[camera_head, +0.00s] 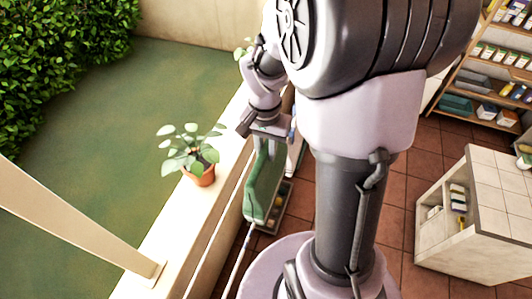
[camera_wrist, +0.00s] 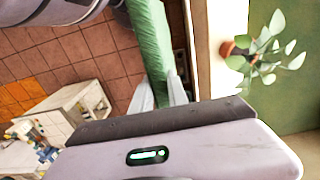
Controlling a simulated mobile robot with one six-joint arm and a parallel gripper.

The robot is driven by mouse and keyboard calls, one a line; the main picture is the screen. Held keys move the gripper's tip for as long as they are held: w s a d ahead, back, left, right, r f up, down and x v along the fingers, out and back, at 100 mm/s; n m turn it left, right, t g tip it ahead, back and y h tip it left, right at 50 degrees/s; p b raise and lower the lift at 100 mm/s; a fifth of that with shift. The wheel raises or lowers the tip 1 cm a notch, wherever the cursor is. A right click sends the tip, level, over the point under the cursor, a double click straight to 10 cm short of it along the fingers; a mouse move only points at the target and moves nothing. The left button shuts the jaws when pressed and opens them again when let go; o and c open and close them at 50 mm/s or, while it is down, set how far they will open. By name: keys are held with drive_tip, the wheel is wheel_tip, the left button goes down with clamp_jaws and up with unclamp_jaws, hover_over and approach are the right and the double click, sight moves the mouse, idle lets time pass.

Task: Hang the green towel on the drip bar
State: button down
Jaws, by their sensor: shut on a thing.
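The green towel (camera_head: 262,188) hangs down from my gripper (camera_head: 272,133) beside the ledge in the head view. My gripper is shut on one end of it. In the wrist view the towel (camera_wrist: 150,42) runs away from between the fingers of my gripper (camera_wrist: 161,90). A thin pale bar (camera_head: 238,258), perhaps the drip bar, runs along the ledge's inner side, below the towel in the picture. The towel's lower end appears near this bar, but I cannot tell whether they touch. Part of the bar is hidden behind the towel.
A potted plant (camera_head: 198,172) stands on the pale ledge (camera_head: 155,240), close to my arm's left; it also shows in the wrist view (camera_wrist: 232,52). A tiled counter (camera_head: 487,215) and shelves (camera_head: 490,70) stand at right. Tiled floor (camera_head: 400,200) lies between.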

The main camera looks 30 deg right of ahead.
sight(266, 146)
wheel_tip(266, 146, up, 4)
drive_tip(key=shift+f, duration=0.25)
drive_tip(key=shift+s+d, duration=0.2)
drive_tip(key=shift+d, duration=0.05)
drive_tip(key=s+d, duration=1)
drive_tip(key=s, duration=0.3)
drive_tip(key=shift+r, duration=0.45)
